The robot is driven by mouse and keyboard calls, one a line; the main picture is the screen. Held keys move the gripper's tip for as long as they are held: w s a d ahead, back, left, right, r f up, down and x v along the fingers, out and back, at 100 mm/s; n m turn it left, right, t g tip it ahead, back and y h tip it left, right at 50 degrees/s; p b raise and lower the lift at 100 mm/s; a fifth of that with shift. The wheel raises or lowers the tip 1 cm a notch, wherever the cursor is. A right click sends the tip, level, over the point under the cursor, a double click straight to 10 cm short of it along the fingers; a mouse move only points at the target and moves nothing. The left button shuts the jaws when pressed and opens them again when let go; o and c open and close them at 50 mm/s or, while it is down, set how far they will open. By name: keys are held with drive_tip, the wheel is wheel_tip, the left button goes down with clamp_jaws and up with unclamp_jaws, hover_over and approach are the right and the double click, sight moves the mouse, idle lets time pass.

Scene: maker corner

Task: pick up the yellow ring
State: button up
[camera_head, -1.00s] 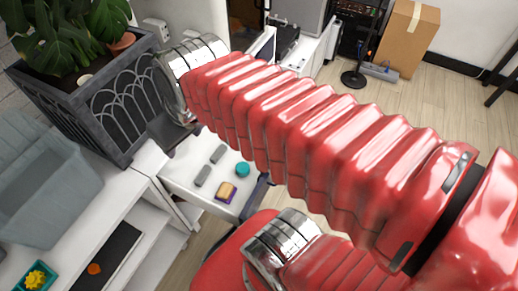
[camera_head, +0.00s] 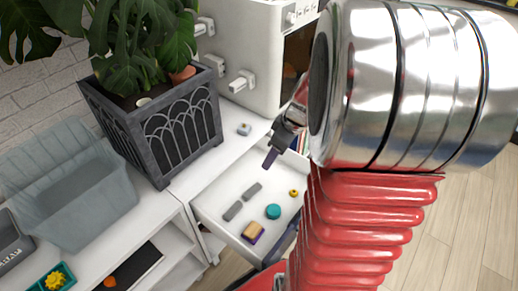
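A small yellow ring (camera_head: 293,193) lies in the open white drawer (camera_head: 213,194), near its right side. My gripper (camera_head: 270,158) shows only in part, as a dark narrow tip beside the large silver end of my arm. It is above the back part of the drawer, up and left of the ring and apart from it. Its fingers cannot be told apart, so I cannot see whether it is open or shut.
The drawer also holds a teal cylinder (camera_head: 273,211), two grey bars (camera_head: 233,211) (camera_head: 252,191) and a tan-and-purple block (camera_head: 253,232). A dark planter (camera_head: 181,135) and a grey bin (camera_head: 85,205) stand to the left. A white machine (camera_head: 240,60) stands behind.

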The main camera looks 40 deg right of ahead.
drive_tip(key=s+d+f, duration=0.3)
drive_tip(key=d+f, duration=0.4)
drive_tip(key=s+d+f+n, duration=0.1)
drive_tip(key=s+d+f, duration=0.2)
drive_tip(key=d+f, duration=0.3)
drive_tip(key=shift+d+f+n+t+y, duration=0.3)
drive_tip(key=shift+d+f+t+y, duration=0.1)
drive_tip(key=shift+d, duration=0.3)
hover_over(297, 193)
drive_tip(key=s+d, duration=0.1)
drive_tip(key=shift+s+f, duration=0.2)
drive_tip(key=shift+f, duration=3.75)
drive_tip(key=shift+x, duration=2.6)
drive_tip(key=shift+s, duration=0.15)
drive_tip(key=shift+c, duration=0.3)
